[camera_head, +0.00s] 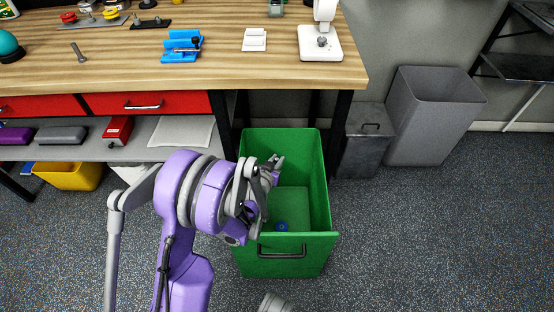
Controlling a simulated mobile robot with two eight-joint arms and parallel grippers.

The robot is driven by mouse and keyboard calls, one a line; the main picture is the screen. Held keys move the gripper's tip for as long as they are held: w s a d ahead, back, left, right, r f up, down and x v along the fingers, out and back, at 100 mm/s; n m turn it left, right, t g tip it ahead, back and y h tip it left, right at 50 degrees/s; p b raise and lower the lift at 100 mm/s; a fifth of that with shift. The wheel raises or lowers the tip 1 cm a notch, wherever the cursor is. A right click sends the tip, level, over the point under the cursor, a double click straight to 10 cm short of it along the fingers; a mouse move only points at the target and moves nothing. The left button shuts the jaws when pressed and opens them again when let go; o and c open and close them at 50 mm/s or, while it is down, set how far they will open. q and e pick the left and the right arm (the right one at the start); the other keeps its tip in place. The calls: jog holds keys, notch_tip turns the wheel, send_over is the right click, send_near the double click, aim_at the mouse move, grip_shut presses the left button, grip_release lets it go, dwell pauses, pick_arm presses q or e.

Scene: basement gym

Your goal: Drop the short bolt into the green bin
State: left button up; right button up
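The green bin (318,192) stands open on the floor in front of the workbench's right end. A small blue round thing (282,226) lies inside it near the front wall. My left gripper (274,170) is over the bin's left rear part, pointing away from me. Its fingertips are small and partly hidden by my wrist, so I cannot tell whether they are open or hold anything. A grey bolt (79,52) lies on the left of the bench top. I cannot tell whether it is the short one.
The wooden workbench (220,72) holds a blue fixture (183,46), a white block (255,40) and a white stand (320,45). A grey waste bin (430,115) and a dark metal box (366,145) stand right of the green bin. The floor at right is clear.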

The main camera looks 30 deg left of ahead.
pick_arm(q)
jog(key=o, duration=0.5)
jog(key=shift+c, duration=0.2)
jog(key=shift+s, duration=0.1)
jog(key=p+v, duration=0.2)
jog(key=v, duration=0.8)
jog(key=shift+s+r, duration=0.25)
jog(key=shift+d, duration=0.1)
